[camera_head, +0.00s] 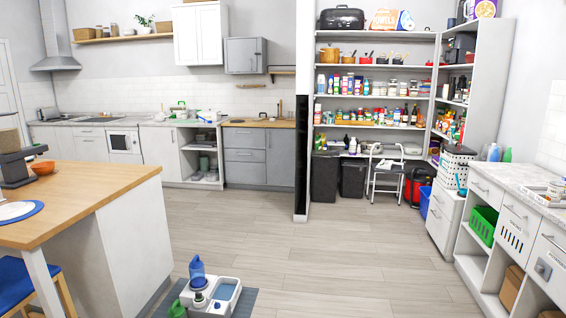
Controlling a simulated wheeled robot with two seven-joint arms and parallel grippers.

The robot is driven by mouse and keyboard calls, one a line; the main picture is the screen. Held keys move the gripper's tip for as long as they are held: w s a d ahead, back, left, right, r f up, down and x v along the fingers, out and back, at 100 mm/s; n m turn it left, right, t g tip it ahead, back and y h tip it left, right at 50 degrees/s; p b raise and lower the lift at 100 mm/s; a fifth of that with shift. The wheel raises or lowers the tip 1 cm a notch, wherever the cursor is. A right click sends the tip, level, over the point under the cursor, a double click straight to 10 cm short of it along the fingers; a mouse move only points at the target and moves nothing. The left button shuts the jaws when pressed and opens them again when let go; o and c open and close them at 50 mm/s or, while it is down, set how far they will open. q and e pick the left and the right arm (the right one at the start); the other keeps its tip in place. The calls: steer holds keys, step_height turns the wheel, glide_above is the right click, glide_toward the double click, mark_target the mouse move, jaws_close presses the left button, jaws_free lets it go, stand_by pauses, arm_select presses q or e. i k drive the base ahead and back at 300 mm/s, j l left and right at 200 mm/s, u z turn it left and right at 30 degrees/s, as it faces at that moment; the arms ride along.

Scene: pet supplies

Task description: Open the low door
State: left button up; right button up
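Several low cabinet fronts stand along the back wall. A grey low cabinet door (280,172) sits under the wooden worktop, right of grey drawers (244,155), and looks shut. A white low door (158,147) stands further left and also looks shut. To its right is an open-fronted white cabinet (187,166) with things on its shelves. I cannot tell which front is the low door of the task. Neither of my grippers is in view.
A wood-topped island (95,196) with a blue stool (14,284) stands at left. A pet feeding station (240,298) lies on a grey mat in front. A white counter (485,178) with drawers runs along the right. The middle floor (330,250) is clear.

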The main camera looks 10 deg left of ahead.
mark_target(281, 143)
steer(key=i+u, duration=0.15)
steer(key=i, duration=0.35)
steer(key=i+l, duration=0.1)
steer(key=i, duration=2.1)
steer(key=i+j, duration=0.1)
steer(key=i, duration=1)
steer(key=i+j, duration=0.1)
steer(key=i, duration=0.95)
steer(key=i+u, duration=0.25)
steer(key=i, duration=0.2)
steer(key=i+l+u, duration=0.1)
steer(key=i+u, duration=0.15)
steer(key=i, duration=0.25)
steer(key=i+l+u, duration=0.25)
steer(key=i, duration=0.2)
steer(key=i+l+u, duration=0.25)
steer(key=i, duration=0.2)
steer(key=i+j+u, duration=0.15)
steer(key=i+u, duration=0.85)
steer(key=i+z, duration=0.3)
steer(key=i, duration=0.25)
steer(key=i+j+z, duration=0.3)
steer(key=i, duration=0.25)
steer(key=l, duration=0.05)
